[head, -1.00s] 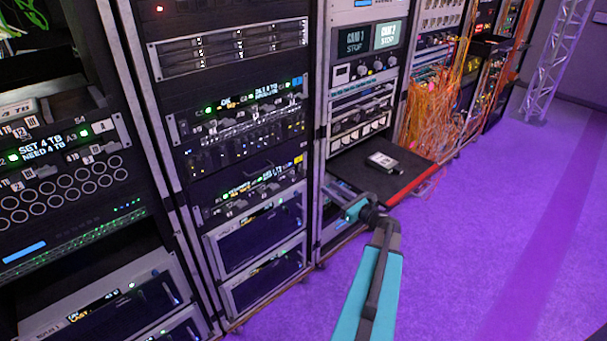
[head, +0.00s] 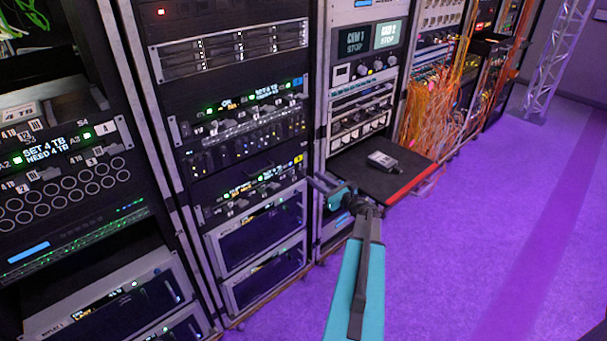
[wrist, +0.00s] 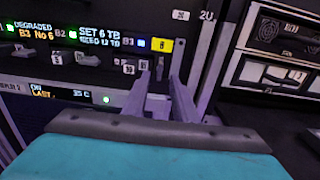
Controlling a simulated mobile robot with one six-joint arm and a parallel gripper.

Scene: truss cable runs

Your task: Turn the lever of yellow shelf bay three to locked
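The yellow shelf (head: 250,188) is the lower drive shelf in the middle rack, marked by a yellow tag at its right end. In the wrist view the yellow tag (wrist: 165,45) sits right of a lit display (wrist: 100,36) reading "SET 6 TB". Small numbered labels and grey levers (wrist: 116,65) line the shelf below the display. I cannot tell for certain which lever is bay three or how it is set. My gripper (wrist: 161,80) has its fingers apart, near the shelf's lower right end; I see nothing held. In the head view my gripper (head: 322,184) is by the rack's right post.
A similar shelf with a blue tag (head: 298,82) is above, and one with a white tag (head: 106,127) is in the left rack. A pull-out tray (head: 365,178) with a small device (head: 383,161) juts out at right. The purple floor (head: 480,220) is clear.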

